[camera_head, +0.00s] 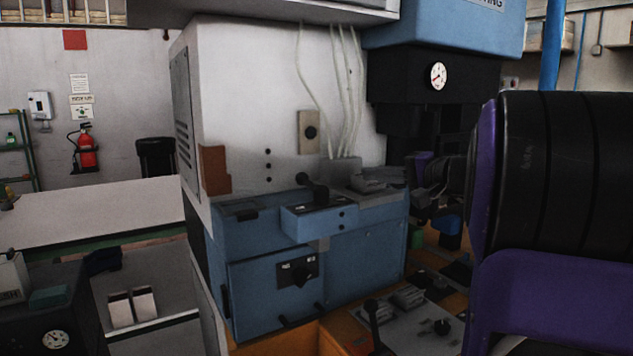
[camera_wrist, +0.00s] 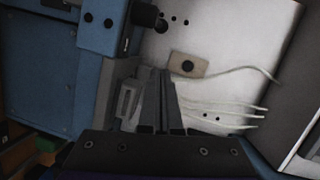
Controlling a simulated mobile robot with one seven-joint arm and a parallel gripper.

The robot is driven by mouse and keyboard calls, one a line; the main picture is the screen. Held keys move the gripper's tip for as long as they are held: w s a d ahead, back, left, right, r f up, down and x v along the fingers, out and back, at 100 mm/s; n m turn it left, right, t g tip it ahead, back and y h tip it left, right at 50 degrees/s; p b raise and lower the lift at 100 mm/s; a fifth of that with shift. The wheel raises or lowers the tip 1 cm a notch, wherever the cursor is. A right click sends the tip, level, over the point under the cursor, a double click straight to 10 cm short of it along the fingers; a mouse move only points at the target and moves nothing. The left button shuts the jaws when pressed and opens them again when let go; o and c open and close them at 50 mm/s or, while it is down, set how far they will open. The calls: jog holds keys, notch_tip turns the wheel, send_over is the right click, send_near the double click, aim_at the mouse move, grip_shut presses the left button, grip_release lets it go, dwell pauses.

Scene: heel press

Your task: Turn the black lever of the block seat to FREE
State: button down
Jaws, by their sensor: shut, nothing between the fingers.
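A black lever with a round knob (camera_head: 313,187) stands up from a black plate on top of a blue box (camera_head: 318,222) on the machine's front. I cannot tell its setting, as no label is readable. The lever also shows at the top of the wrist view (camera_wrist: 148,16), partly cut off by the edge. My gripper (camera_wrist: 160,74) is shut and empty, apart from the lever and below it in that picture. It lies in front of a grey block (camera_wrist: 126,98) beside the blue box. In the head view the grey block (camera_head: 368,181) sits right of the lever.
A black rotary switch (camera_head: 298,270) is on the blue cabinet door below. White cables (camera_head: 345,95) hang down the white panel and also run beside my fingers in the wrist view (camera_wrist: 225,108). A grey panel with another lever (camera_head: 374,313) lies low in front.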

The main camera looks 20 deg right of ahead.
aim_at(310, 187)
jog(key=shift+m, duration=0.3)
jog(key=p+x, duration=0.1)
jog(key=x, duration=0.8)
jog(key=shift+w+a+f, duration=0.15)
jog(key=shift+w, duration=0.25)
jog(key=shift+w+a+f, duration=0.1)
jog(key=shift+w+a, duration=0.05)
jog(key=shift+a, duration=0.45)
jog(key=shift+w+a+f, duration=0.1)
jog(key=shift+w+a, duration=0.1)
jog(key=shift+a, duration=0.4)
jog(key=shift+w+a+f, duration=0.15)
jog(key=shift+w+a, duration=0.05)
jog(key=shift+a, duration=0.4)
